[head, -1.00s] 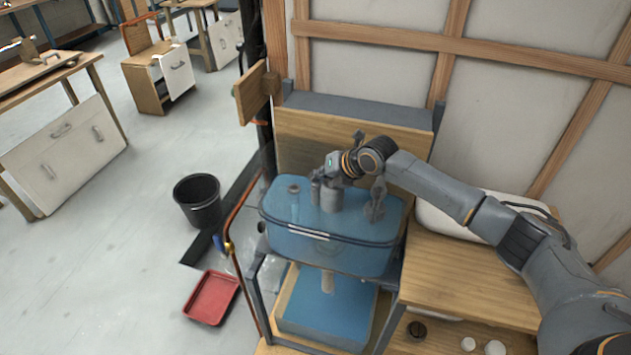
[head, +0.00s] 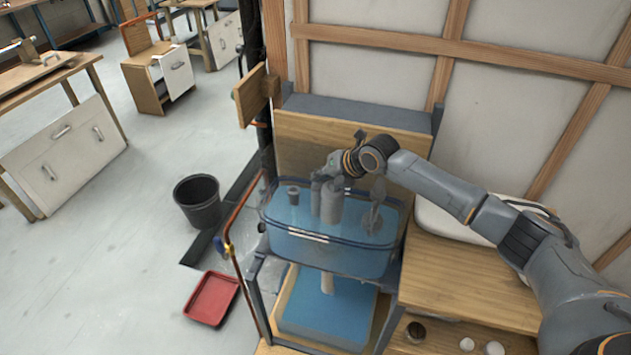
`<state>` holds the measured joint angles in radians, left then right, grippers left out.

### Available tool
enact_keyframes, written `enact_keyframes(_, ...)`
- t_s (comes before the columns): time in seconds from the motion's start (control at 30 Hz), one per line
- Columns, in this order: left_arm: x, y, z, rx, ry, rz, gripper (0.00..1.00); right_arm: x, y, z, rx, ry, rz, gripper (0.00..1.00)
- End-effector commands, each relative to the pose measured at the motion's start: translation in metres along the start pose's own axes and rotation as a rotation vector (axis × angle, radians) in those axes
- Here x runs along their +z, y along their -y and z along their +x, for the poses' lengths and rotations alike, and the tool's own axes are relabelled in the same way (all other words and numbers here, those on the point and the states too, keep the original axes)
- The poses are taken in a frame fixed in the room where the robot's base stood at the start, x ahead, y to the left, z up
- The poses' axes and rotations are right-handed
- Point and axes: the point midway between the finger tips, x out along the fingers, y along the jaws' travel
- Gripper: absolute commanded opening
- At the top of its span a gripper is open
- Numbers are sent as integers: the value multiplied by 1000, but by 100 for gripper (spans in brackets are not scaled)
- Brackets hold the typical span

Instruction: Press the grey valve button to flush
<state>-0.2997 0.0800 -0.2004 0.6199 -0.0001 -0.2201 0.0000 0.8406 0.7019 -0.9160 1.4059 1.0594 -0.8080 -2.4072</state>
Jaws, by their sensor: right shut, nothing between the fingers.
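A clear tank (head: 330,258) with blue water stands on a frame in the middle of the head view. A grey valve column (head: 332,207) rises inside it. My right gripper (head: 316,198) is shut and empty, pointing down into the tank at the column's left side. The wrist hides the top of the column, so I cannot tell whether the fingers touch the grey button. A small grey cylinder (head: 293,196) stands to the left in the tank, and a grey float-like part (head: 371,220) stands to the right. My left gripper is not in view.
A lower blue basin (head: 322,320) sits under the tank. A wooden board (head: 300,135) stands behind, and a wooden counter (head: 465,285) lies to the right. A copper pipe (head: 236,225), black bucket (head: 198,200) and red tray (head: 211,298) are to the left.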

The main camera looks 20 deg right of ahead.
Motion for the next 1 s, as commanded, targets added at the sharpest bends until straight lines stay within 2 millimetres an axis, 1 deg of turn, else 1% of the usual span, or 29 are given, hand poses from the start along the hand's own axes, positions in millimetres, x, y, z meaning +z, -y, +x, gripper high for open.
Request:
enact_keyframes(0.37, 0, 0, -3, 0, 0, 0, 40, 4, -5, -4, 6, 5, -1, 0)
enact_keyframes(0.8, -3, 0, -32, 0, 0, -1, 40, 26, -26, -34, 7, 7, -2, 0)
enact_keyframes(0.9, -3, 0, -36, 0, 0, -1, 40, 29, -29, -38, 7, 6, -1, 0)
enact_keyframes(1.0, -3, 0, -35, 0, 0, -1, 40, 29, -29, -38, 7, 6, -1, 0)
